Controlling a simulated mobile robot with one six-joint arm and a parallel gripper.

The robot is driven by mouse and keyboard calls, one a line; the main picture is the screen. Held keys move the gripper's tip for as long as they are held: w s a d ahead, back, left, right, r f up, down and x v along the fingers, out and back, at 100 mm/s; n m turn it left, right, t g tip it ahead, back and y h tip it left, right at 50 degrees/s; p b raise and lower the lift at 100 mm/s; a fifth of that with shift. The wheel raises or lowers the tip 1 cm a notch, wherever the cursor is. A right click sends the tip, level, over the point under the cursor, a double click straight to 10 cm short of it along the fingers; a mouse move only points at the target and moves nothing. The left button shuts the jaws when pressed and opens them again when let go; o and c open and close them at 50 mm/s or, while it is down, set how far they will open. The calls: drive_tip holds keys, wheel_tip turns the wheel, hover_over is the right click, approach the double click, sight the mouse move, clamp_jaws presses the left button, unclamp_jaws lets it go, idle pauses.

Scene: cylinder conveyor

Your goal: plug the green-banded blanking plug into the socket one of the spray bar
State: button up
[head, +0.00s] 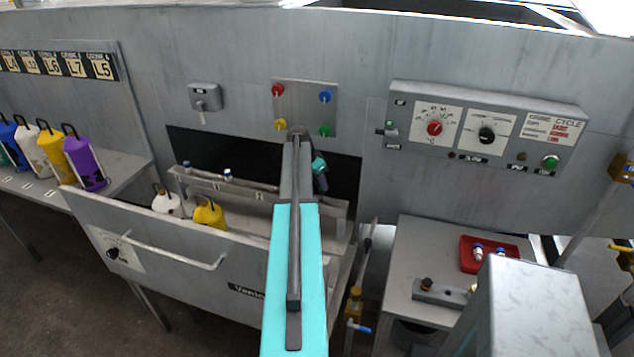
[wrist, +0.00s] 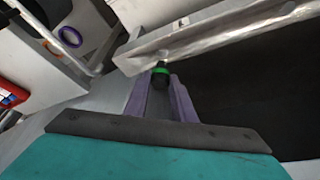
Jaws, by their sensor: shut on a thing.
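In the wrist view my gripper (wrist: 160,86) is shut on the dark blanking plug with the green band (wrist: 160,73), held between the fingertips. The plug's far end is close to the edge of a long metal rail (wrist: 210,36); I cannot tell whether they touch. In the head view the spray bar (head: 250,184) appears as a pipe lying across the open drawer, with white-and-blue fittings towards its left. My arm covers its right part. Socket one cannot be made out, and the plug is hidden in the head view.
The open drawer (head: 160,233) holds a white bottle (head: 168,204) and a yellow bottle (head: 209,215). A red tray (head: 478,266) with small plugs sits on the right side table (head: 405,268). A panel with coloured knobs (head: 304,98) is on the wall behind my arm. A valve pipe (head: 357,290) stands right of the drawer.

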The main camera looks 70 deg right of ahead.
sight(319, 190)
drive_tip(key=shift+a+f+b, duration=0.1)
drive_tip(key=shift+b, duration=0.2)
drive_tip(key=shift+f+b, duration=0.55)
drive_tip(key=shift+f, duration=0.45)
drive_tip(key=shift+b, duration=0.5)
idle(1.9)
drive_tip(key=shift+f+b, duration=0.9)
drive_tip(key=shift+f, duration=0.5)
idle(0.3)
drive_tip(key=o, duration=1.1)
drive_tip(key=shift+o, duration=0.2)
drive_tip(key=shift+r, duration=0.1)
drive_tip(key=b+v, duration=0.3)
drive_tip(key=v, duration=1)
drive_tip(key=shift+r, duration=0.3)
